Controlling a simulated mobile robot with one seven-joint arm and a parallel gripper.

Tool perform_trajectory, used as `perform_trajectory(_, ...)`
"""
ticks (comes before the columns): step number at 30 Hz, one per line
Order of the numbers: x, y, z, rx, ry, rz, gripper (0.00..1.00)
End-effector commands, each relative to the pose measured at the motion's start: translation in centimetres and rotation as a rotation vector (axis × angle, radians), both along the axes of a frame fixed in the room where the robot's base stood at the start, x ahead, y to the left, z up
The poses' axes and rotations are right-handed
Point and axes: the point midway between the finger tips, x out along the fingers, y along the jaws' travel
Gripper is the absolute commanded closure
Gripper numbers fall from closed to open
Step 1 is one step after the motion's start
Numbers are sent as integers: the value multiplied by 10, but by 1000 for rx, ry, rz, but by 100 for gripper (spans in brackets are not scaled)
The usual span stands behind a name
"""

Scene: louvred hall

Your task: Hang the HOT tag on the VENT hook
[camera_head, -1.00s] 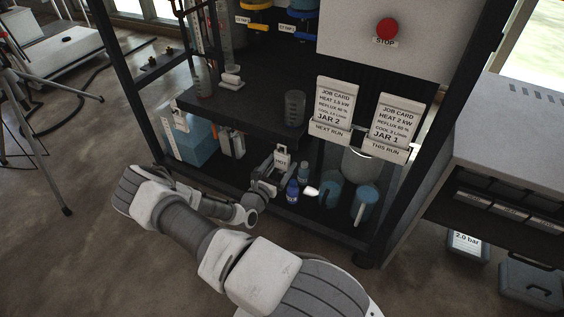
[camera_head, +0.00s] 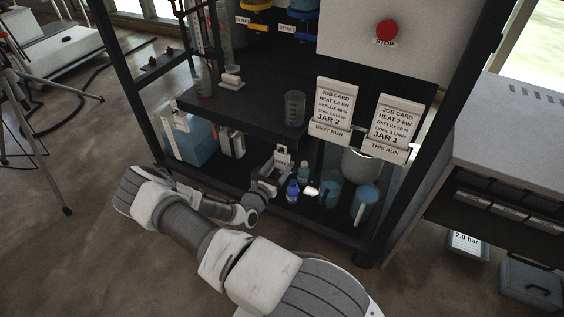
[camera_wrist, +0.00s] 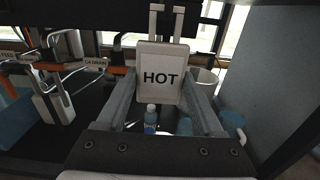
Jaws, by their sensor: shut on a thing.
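The white HOT tag (camera_wrist: 161,78) is held upright in the wrist view, with its lettering facing the camera and a pale loop rising from its top. My gripper (camera_wrist: 163,98) is shut on it, one finger at each side. In the head view, my gripper (camera_head: 270,174) is low in the rack, under the dark shelf, and the tag (camera_head: 282,160) shows small above it. No VENT label can be read in either view. Whether the tag's loop touches anything above it cannot be told.
Labels reading FEED (camera_wrist: 8,56) and C4 DRAIN (camera_wrist: 95,63) mark a bar at left. The dark shelf (camera_head: 235,112) lies overhead, and a rack post (camera_head: 413,130) stands at right.

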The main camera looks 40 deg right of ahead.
Motion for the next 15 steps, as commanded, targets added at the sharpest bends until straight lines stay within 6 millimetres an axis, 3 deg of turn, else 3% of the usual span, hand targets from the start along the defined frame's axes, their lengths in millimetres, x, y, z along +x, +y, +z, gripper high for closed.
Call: perform_trajectory(15,0,0,5,-1,0,0,100)
